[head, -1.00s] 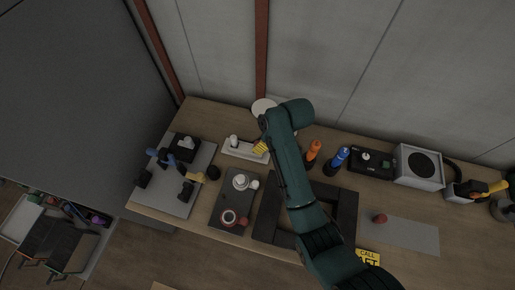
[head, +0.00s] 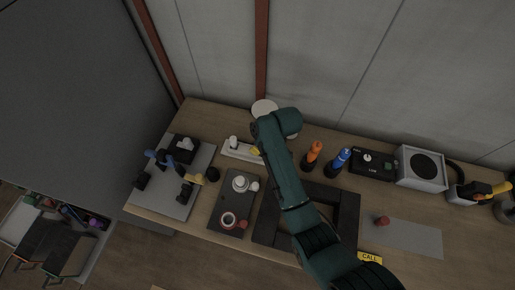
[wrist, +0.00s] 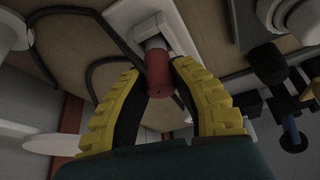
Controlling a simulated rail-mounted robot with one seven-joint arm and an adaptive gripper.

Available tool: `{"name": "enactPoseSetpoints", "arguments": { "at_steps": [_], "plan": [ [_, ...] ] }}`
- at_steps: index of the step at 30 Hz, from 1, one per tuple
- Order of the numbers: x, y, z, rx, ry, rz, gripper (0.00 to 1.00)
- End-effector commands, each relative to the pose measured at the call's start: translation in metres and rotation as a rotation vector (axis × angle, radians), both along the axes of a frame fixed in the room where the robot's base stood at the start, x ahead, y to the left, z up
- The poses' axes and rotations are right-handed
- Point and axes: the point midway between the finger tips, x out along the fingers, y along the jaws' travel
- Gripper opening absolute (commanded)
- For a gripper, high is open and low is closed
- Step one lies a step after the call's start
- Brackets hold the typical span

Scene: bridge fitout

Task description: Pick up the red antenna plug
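The red antenna plug (wrist: 158,76) shows in the wrist view as a short red cylinder on a grey fitting (wrist: 154,43) over a white base (wrist: 142,14). My gripper (wrist: 159,72) has its two yellow, black-lined fingers on either side of the plug, tips close to it. The fingers stand apart, and a slim gap seems to show at the left; contact at the right is unclear. In the head view my gripper (head: 256,151) is mostly hidden by my arm, beside the white holder (head: 236,151). I cannot make out the plug there.
A dark plate (head: 226,205) with round fittings lies in front of the holder. A grey board (head: 180,205) with blue and yellow items is at left. Orange (head: 312,155) and blue (head: 339,161) bottles stand right of my arm. A dark cable (wrist: 90,75) loops beside the plug.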

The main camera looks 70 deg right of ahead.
Motion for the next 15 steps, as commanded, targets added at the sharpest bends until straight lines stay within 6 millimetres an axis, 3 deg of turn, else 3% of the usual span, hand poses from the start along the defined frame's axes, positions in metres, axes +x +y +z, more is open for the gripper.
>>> {"name": "enactPoseSetpoints", "arguments": {
  "at_steps": [11, 15],
  "plan": [
    [0.0, 0.001, 0.0, 0.002, 0.002, 0.001, 0.0],
    [0.0, 0.0, 0.02, 0.0, -0.001, 0.001, 0.0]
  ]
}}
